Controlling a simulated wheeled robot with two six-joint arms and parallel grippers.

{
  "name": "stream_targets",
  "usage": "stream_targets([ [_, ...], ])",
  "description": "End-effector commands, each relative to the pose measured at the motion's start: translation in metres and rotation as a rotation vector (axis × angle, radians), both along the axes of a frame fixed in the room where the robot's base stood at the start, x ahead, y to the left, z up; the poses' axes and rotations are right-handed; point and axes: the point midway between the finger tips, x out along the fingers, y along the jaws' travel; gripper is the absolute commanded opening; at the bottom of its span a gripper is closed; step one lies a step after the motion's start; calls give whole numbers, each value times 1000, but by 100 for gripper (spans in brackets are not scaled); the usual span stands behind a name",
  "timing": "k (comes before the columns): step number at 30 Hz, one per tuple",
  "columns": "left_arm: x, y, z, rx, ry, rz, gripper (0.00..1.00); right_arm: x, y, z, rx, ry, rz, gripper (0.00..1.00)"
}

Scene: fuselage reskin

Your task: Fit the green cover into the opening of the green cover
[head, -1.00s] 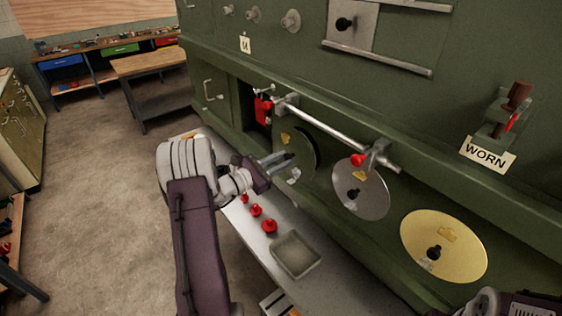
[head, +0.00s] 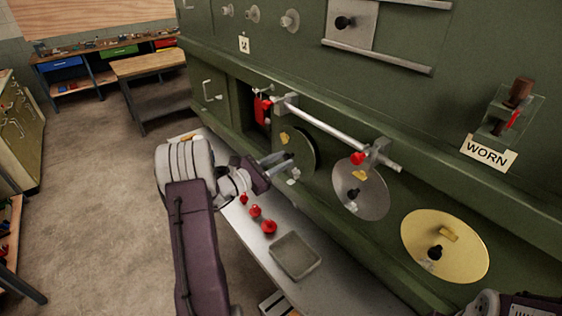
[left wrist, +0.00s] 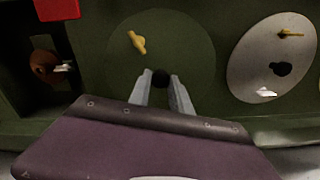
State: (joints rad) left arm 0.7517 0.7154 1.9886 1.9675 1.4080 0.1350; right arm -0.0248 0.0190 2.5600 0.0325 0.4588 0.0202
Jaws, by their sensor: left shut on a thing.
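The green cover (head: 303,147) is a round dark green disc with a yellow latch (head: 284,138) and a black knob (left wrist: 161,78). It stands against the green panel, left of the silver disc. My left gripper (head: 290,158) is in front of it, shut on the knob. The left wrist view shows the cover (left wrist: 180,40) upright, with the knob between the two fingertips (left wrist: 161,85). The cover's opening is hidden behind it; I cannot tell whether the cover sits flush. My right arm enters at the bottom right corner; its fingertips are out of view.
A silver cover (head: 372,195) and a gold cover (head: 462,240) sit to the right. A rail (head: 335,129) with red clamps runs above. A dark recess lies left. Red knobs (head: 256,211) and a grey tray (head: 295,256) lie on the shelf below.

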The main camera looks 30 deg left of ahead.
Motion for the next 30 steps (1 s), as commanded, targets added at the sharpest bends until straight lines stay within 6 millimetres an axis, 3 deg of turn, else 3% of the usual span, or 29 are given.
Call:
stream_targets([
  [30, 9, -4, 0, 1, -1, 0, 0, 0, 0, -7, 0, 0, 0, 36],
])
